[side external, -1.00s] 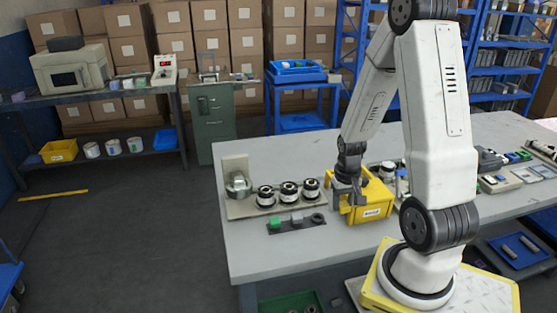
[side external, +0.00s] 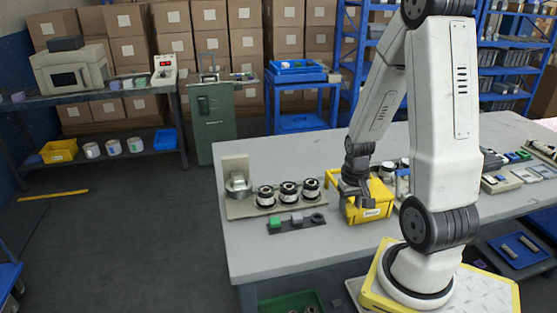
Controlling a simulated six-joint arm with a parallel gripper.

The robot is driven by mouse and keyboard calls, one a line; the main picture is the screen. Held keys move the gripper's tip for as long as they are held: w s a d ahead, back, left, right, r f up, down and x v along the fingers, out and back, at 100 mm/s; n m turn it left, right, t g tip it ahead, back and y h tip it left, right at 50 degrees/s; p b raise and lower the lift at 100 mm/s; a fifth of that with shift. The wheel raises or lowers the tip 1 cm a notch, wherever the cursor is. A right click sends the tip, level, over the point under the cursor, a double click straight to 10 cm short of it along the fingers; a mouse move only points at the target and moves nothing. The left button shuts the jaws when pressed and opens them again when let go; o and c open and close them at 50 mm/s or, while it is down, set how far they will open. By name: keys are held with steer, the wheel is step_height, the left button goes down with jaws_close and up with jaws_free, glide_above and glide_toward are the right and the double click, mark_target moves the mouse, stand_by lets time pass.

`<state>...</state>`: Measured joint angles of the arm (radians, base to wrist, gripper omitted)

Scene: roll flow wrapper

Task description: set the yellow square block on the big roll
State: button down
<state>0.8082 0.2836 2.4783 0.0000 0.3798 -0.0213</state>
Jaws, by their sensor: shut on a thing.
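My gripper (side external: 359,203) is low over the front left part of a yellow bin (side external: 375,211), pointing down. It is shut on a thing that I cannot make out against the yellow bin. I cannot pick out a yellow square block. Three dark rolls with pale tops, a left one (side external: 266,196), a middle one (side external: 288,193) and a right one (side external: 310,189), stand in a row on a beige base (side external: 236,209), left of my gripper. A shiny silver part (side external: 238,185) is at the base's left end. I cannot tell which is the big roll.
A dark strip (side external: 297,225) in front of the rolls carries a green block (side external: 275,222), a grey block (side external: 297,219) and a dark ring (side external: 318,218). The grey table (side external: 300,252) is clear in front. Small devices (side external: 500,180) stand at the right.

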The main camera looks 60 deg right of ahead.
steer(key=shift+w+d, duration=0.1)
steer(key=shift+w, duration=0.05)
steer(key=w+d, duration=0.5)
steer(key=w, duration=0.7)
steer(key=w+d, duration=0.5)
steer(key=w, duration=0.6)
steer(key=shift+w+d, duration=0.3)
steer(key=shift+w, duration=0.1)
steer(key=shift+f, duration=0.3)
steer(key=shift+f, duration=3.15)
